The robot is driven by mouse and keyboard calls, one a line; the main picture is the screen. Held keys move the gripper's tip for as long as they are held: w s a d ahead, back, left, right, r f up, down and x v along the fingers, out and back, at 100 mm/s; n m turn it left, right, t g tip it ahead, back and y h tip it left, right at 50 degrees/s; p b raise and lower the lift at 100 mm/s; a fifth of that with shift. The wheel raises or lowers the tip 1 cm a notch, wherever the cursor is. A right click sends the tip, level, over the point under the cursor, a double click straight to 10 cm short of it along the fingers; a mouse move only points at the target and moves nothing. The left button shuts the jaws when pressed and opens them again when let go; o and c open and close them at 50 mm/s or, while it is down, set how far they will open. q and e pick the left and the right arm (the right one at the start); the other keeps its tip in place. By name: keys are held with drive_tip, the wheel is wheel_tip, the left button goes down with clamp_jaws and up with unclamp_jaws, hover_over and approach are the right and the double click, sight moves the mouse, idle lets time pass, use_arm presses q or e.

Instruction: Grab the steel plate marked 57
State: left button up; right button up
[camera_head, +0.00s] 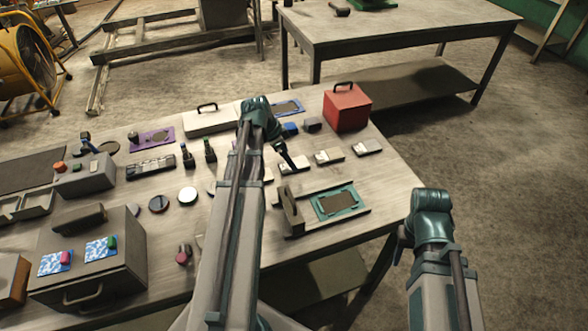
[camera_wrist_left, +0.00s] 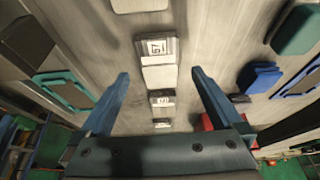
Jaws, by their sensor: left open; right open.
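Small pale steel plates with dark number labels lie in a row on the workbench. In the head view I see a near plate (camera_head: 293,164), a middle plate (camera_head: 328,157) and a far plate (camera_head: 367,148). I cannot read the numbers surely. My left gripper (camera_wrist_left: 160,74) is open and empty above the row; in the head view the forearm partly hides it. My right gripper (camera_head: 402,241) is open off the bench's right edge, partly hidden by its own arm.
A red box (camera_head: 347,108) stands at the bench's far right corner. A wooden holder with a teal frame (camera_head: 338,202) lies in front of the row. Dark bottles (camera_head: 210,151) and a grey case (camera_head: 85,262) stand to the left. The floor at the right is clear.

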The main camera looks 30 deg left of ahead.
use_arm(q)
drive_tip(key=b+x, duration=0.2)
drive_tip(key=x, duration=0.1)
use_arm(e)
wheel_tip(320, 180, down, 3)
drive_tip(key=shift+r, duration=0.15)
use_arm(q)
drive_tip(key=shift+c, duration=0.3)
clamp_jaws()
